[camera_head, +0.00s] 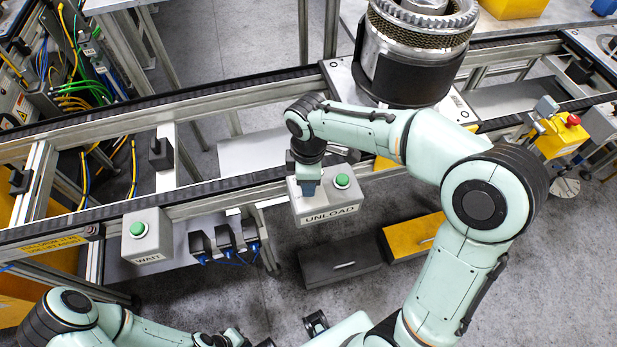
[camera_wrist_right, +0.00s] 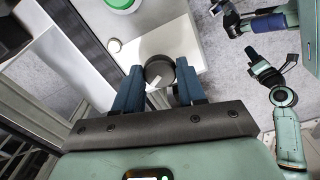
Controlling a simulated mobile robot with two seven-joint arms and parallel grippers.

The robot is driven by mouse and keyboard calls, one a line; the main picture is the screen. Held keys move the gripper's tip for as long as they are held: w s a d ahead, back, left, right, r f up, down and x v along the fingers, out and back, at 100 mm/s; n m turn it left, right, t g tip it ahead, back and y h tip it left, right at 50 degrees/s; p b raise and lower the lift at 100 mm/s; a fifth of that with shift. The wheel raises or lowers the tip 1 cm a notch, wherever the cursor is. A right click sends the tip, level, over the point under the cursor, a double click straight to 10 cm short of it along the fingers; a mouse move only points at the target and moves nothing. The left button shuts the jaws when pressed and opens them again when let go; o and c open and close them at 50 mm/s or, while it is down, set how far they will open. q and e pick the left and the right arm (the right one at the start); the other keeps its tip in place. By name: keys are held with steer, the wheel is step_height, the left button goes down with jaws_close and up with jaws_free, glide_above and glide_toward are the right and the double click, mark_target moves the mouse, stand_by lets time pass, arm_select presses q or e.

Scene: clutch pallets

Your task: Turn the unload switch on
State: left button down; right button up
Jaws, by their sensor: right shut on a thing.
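The grey UNLOAD switch box (camera_head: 325,208) sits at the front edge of the conveyor, with a green button (camera_head: 342,181) on its top right. In the right wrist view, the dark round switch knob (camera_wrist_right: 159,72) sits between the blue fingertips, with a small white mark on it. My right gripper (camera_head: 308,187) points down over the left part of the box and is shut on this knob; its fingers (camera_wrist_right: 160,88) flank it. The head view hides the knob. My left arm lies at the lower left, and its fingers are not clear.
A grey WAIT box (camera_head: 147,236) with a green button stands to the left. A large dark cylinder part (camera_head: 403,70) sits on a plate behind my right arm. A yellow box with a red button (camera_head: 562,136) is at the right.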

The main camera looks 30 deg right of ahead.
stand_by(0.4)
steer(key=o, duration=1.1)
steer(key=shift+c, duration=0.2)
arm_select(q)
steer(key=w+r+p, duration=0.1)
steer(key=r+p, duration=0.1)
steer(key=shift+w+r, duration=0.35)
steer(key=shift+w, duration=0.05)
arm_select(e)
step_height(320, 180, up, 13)
steer(key=shift+r, duration=0.2)
